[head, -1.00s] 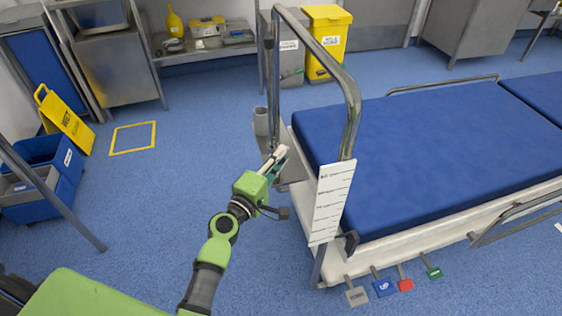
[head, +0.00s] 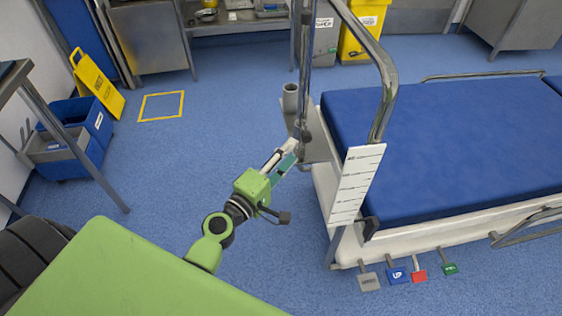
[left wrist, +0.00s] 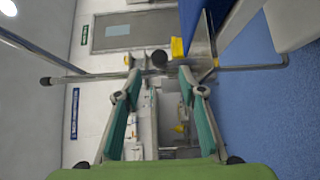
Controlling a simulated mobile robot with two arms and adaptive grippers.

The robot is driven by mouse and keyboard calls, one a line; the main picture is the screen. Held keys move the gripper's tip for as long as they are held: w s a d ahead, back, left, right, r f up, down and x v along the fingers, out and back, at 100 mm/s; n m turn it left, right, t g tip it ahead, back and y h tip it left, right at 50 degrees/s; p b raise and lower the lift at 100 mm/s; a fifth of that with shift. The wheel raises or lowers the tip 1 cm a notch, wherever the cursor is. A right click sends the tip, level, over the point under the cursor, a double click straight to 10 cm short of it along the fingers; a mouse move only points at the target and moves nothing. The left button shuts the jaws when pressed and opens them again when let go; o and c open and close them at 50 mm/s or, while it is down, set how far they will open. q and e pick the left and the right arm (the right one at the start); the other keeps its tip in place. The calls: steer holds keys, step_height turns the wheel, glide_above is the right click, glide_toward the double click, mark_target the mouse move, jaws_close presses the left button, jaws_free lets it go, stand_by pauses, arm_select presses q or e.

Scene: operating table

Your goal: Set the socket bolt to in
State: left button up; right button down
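My left gripper (head: 292,150) reaches toward the bed's near left corner, beside the upright metal post and a grey bracket (head: 316,146). A grey cylindrical socket (head: 290,98) stands on this corner, just beyond the gripper. In the left wrist view my left gripper (left wrist: 160,78) is open, its teal finger pads wide apart with nothing held. A dark round knob (left wrist: 160,58) shows between and beyond the fingertips, against the metal post; it may be the socket bolt. I cannot tell whether the bolt is in or out. My right gripper is not in view.
The bed with a blue mattress (head: 440,140) fills the right, with a curved metal rail (head: 388,85) and white scale card (head: 356,185) at its end. Several pedals (head: 397,276) sit below. A yellow sign (head: 98,85) and blue bins (head: 70,150) stand left. Open blue floor lies between.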

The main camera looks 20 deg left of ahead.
arm_select(q)
steer(key=s, duration=0.3)
steer(key=shift+s+a, duration=0.2)
steer(key=shift+a, duration=0.15)
